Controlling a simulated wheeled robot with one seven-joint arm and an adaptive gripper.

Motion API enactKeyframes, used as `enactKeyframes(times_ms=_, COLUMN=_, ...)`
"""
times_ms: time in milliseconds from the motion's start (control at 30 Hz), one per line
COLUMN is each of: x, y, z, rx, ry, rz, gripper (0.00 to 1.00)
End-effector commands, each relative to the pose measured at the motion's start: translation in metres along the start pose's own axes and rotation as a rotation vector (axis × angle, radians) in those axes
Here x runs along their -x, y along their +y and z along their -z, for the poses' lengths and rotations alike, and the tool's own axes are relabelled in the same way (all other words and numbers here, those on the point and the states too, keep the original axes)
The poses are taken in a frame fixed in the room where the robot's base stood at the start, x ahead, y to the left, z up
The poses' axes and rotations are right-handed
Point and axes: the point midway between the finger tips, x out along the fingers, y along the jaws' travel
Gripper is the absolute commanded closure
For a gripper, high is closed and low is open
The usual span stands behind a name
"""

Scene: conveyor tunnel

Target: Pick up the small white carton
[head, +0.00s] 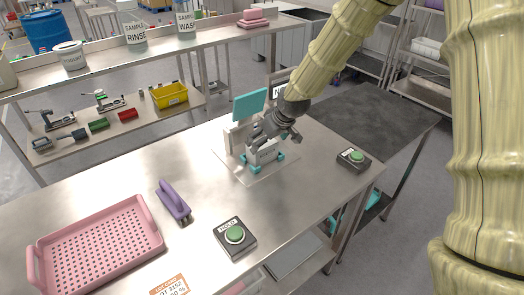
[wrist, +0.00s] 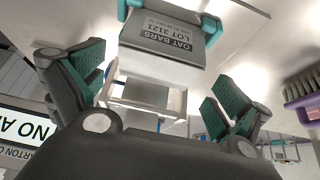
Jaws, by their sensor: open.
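The small white carton (wrist: 165,48) shows at the top of the wrist view, with dark print reading "OAT BARS LOT 3121". Teal corner pieces (wrist: 211,28) stand at its edges. In the head view the carton (head: 262,156) sits among the teal pieces on a clear plate (head: 259,174), partly hidden by my gripper (head: 272,135). My gripper also shows in the wrist view (wrist: 157,88), its teal-padded fingers spread wide with nothing held between them. The carton lies ahead of the fingers; I cannot tell whether they touch it.
A teal panel (head: 249,104) stands close behind my gripper. A HOLD button box (head: 234,236), a purple-handled brush (head: 173,201) and a pink perforated tray (head: 96,245) are on the steel table. Another green button (head: 355,157) is at right. Bare steel surrounds the clear plate.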

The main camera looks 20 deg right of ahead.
Motion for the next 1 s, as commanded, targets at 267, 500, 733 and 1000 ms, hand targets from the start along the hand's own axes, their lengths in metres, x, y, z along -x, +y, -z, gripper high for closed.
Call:
enactKeyframes(times_ms=267, x=-0.008, y=0.001, z=0.000, rx=0.000, ry=0.002, rz=-0.001, gripper=0.00)
enactKeyframes(times_ms=500, x=-0.032, y=0.002, z=-0.001, rx=0.001, ry=-0.002, rz=0.001, gripper=0.00)
enactKeyframes(times_ms=733, x=-0.051, y=0.003, z=-0.001, rx=0.001, ry=-0.001, rz=0.000, gripper=0.00)
enactKeyframes(times_ms=1000, x=-0.058, y=0.003, z=-0.002, rx=0.000, ry=0.001, rz=0.000, gripper=0.00)
